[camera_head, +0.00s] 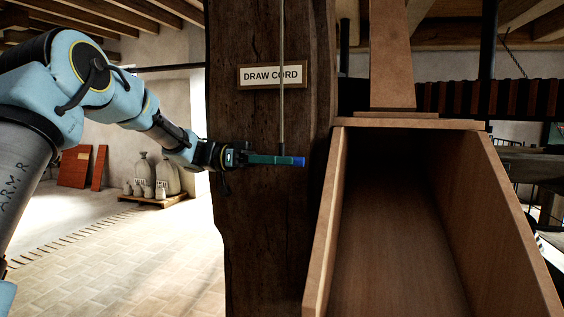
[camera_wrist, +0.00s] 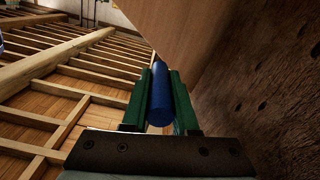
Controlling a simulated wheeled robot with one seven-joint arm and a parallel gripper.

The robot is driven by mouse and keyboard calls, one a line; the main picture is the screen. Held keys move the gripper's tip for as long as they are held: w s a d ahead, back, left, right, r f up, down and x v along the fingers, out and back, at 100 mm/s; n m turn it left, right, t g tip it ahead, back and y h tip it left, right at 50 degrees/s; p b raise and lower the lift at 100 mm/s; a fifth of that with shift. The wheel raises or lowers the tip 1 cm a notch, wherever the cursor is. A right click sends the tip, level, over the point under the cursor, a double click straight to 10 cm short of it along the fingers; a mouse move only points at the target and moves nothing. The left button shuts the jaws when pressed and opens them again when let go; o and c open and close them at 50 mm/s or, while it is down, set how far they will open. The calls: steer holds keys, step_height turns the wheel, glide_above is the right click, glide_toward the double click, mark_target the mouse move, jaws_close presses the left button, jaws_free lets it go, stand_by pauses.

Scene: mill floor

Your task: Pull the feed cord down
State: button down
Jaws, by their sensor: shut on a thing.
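The feed cord (camera_head: 281,110) hangs straight down in front of a dark wooden post and meets my gripper at its lower end. A blue cylindrical handle (camera_wrist: 161,93) lies lengthwise between the green fingers in the wrist view. Its blue end (camera_head: 298,161) sticks out past the fingertips in the head view. My gripper (camera_head: 283,160) reaches in from the left, level, and is shut on the blue handle. The fingers touch it on both sides (camera_wrist: 160,90).
A sign reading DRAW CORD (camera_head: 272,75) is on the post (camera_head: 265,240) above my gripper. A wooden chute (camera_head: 495,215) stands close on the right. Sacks (camera_head: 150,176) on a pallet stand far back left. The floor (camera_head: 120,245) there is clear.

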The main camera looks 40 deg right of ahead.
step_height(320, 180, down, 6)
steer(key=b, duration=0.8)
steer(key=shift+f, duration=0.2)
steer(key=c, duration=0.7)
jaws_free()
steer(key=b+v, duration=0.2)
steer(key=v, duration=0.8)
steer(key=shift+w+a, duration=0.15)
steer(key=shift+w, duration=0.2)
